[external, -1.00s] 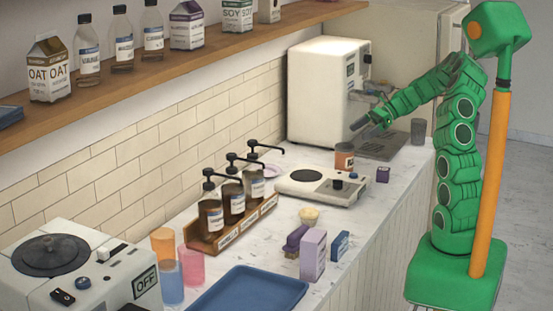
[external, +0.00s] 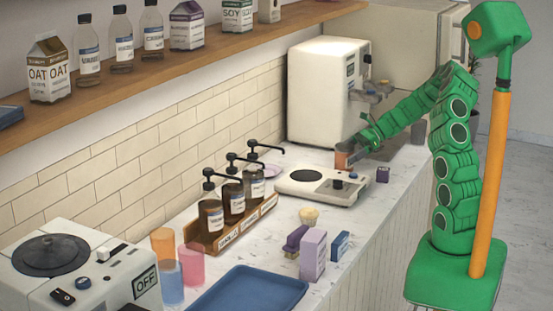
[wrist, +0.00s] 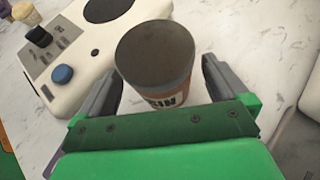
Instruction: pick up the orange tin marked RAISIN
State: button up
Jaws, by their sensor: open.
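The orange tin (external: 343,160) stands upright on the counter behind the hot plate, partly covered by my gripper in the external view. In the wrist view the tin (wrist: 157,65) has a dark grey top and an orange body, with part of its label showing the letters "SIN". My gripper (wrist: 162,85) is open, with one grey finger on each side of the tin and a small gap at each side. In the external view my gripper (external: 350,147) is low, at the tin's upper part. The tin's lower part is hidden by my gripper's palm in the wrist view.
A white hot plate (external: 312,187) stands close to the tin; it also shows in the wrist view (wrist: 70,55). A small dark purple box (external: 383,175) is near the counter's front edge. The white espresso machine (external: 325,95) stands behind.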

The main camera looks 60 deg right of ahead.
aim_at(347, 145)
jog(key=shift+x, duration=1.25)
jog(key=c, duration=1.1)
jog(key=shift+r, duration=0.1)
notch_tip(347, 145, up, 4)
jog(key=shift+s+f, duration=0.15)
jog(key=shift+f, duration=0.05)
jog(key=s+a+r, duration=0.2)
jog(key=s+r, duration=0.1)
jog(key=s, duration=0.1)
jog(key=s+a+r, duration=0.2)
jog(key=s+r, duration=0.1)
jog(key=s, duration=0.1)
jog(key=s+a+r, duration=0.2)
jog(key=s+r, duration=0.1)
jog(key=s, duration=0.1)
jog(key=shift+a+r, duration=0.2)
jog(key=shift+a, duration=0.2)
